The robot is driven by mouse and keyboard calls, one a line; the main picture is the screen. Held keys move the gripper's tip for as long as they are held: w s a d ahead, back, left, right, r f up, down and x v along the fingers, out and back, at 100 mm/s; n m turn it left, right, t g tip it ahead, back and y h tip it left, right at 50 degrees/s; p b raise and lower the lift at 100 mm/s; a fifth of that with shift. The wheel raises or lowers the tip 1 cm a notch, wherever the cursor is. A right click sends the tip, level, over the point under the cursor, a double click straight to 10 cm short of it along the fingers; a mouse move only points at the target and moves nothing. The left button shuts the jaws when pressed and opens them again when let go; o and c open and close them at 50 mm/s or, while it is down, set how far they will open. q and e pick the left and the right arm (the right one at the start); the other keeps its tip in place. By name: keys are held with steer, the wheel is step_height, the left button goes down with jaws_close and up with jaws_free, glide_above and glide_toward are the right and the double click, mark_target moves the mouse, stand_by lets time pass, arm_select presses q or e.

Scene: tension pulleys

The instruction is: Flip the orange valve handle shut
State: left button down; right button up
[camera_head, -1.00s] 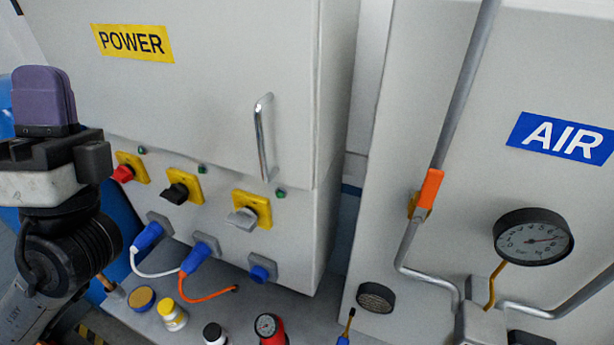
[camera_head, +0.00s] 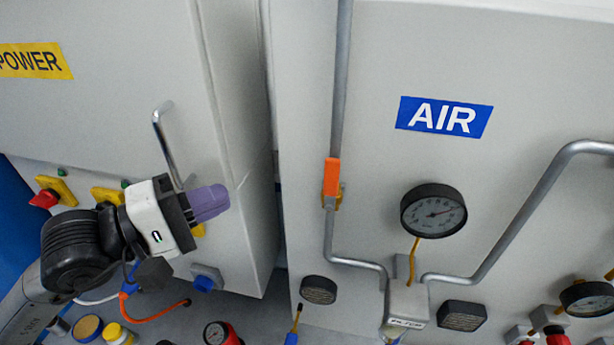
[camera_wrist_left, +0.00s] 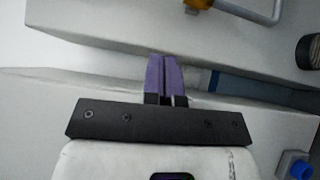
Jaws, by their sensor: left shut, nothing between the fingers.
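The orange valve handle (camera_head: 331,177) sits on the vertical grey pipe of the air panel, in line with the pipe, above the pipe's lower bend. A brass-coloured valve body shows just behind its lower end. My left gripper (camera_head: 222,200) is in front of the power cabinet, to the left of the handle and apart from it. Its purple fingers point right and are shut with nothing between them. In the left wrist view the purple fingers (camera_wrist_left: 164,75) are together, and an orange part (camera_wrist_left: 198,4) with grey pipe shows at the top edge. My right gripper is not in view.
The power cabinet has a metal door handle (camera_head: 166,145) close to my left gripper. A pressure gauge (camera_head: 433,211) and a filter block (camera_head: 406,302) stand right of the valve. A red-bodied gauge (camera_head: 216,334) stands below. The panel around the orange handle is clear.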

arm_select(q)
steer(key=shift+m, duration=0.4)
steer(key=shift+d, duration=0.1)
steer(key=p, duration=0.7)
glide_toward(331, 188)
steer(key=shift+w+d+r, duration=0.9)
steer(key=shift+w+d, duration=1.45)
steer(key=shift+w, duration=0.25)
